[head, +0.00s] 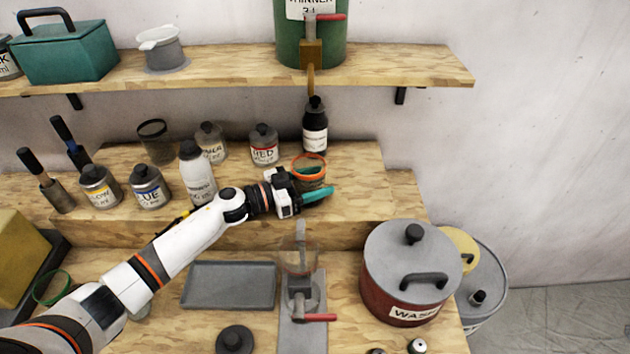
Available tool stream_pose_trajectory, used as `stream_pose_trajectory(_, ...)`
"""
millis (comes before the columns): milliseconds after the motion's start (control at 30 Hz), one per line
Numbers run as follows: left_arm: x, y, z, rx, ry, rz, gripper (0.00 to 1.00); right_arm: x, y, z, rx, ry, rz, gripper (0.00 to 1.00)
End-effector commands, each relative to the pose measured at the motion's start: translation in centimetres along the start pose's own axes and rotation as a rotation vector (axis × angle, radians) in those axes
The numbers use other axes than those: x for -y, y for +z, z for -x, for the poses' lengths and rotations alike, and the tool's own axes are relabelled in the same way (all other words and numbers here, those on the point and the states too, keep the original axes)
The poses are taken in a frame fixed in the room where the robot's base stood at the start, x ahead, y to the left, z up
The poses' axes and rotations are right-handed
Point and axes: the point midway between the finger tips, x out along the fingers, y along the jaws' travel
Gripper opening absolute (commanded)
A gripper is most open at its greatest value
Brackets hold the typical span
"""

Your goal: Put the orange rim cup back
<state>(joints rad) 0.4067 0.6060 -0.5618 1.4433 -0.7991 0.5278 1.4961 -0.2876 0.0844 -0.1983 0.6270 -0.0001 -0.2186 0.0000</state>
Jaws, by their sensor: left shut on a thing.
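The orange rim cup (310,173) is a clear cup with an orange ring at its top. It is upright at the right part of the raised wooden step (375,195), in front of a dark bottle. My left gripper (317,190), with teal fingers, reaches in from the left and is shut on the cup's near side. The fingers and wrist hide the lower part of the cup, so I cannot tell whether its base touches the step. My right gripper is not in view.
A black rim cup (155,142) and several labelled bottles and jars stand on the step; a dark bottle (315,128) is closest behind. A green rim cup (51,288), grey tray (229,286), dispenser stand (301,300) and red wash pot (408,270) are lower down. The step's right end is clear.

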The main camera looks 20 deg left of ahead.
Motion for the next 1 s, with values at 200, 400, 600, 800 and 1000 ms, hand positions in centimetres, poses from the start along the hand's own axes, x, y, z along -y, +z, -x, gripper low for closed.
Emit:
stream_pose_trajectory(200,0.0,-0.2,0.0,0.0,0.0,0.0,0.34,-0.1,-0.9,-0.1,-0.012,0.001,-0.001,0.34)
stream_pose_trajectory(400,0.0,-0.2,0.0,0.0,0.0,0.0,0.81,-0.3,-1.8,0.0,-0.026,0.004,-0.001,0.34)
stream_pose_trajectory(600,0.0,-0.1,0.0,0.0,0.0,-0.001,0.81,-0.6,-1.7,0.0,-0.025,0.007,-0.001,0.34)
stream_pose_trajectory(800,-0.1,-0.2,1.1,-0.003,0.001,-0.002,0.81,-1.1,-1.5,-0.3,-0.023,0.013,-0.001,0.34)
stream_pose_trajectory(1000,-0.1,-0.4,5.2,-0.006,0.001,-0.002,0.81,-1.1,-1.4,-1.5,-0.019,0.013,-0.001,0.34)
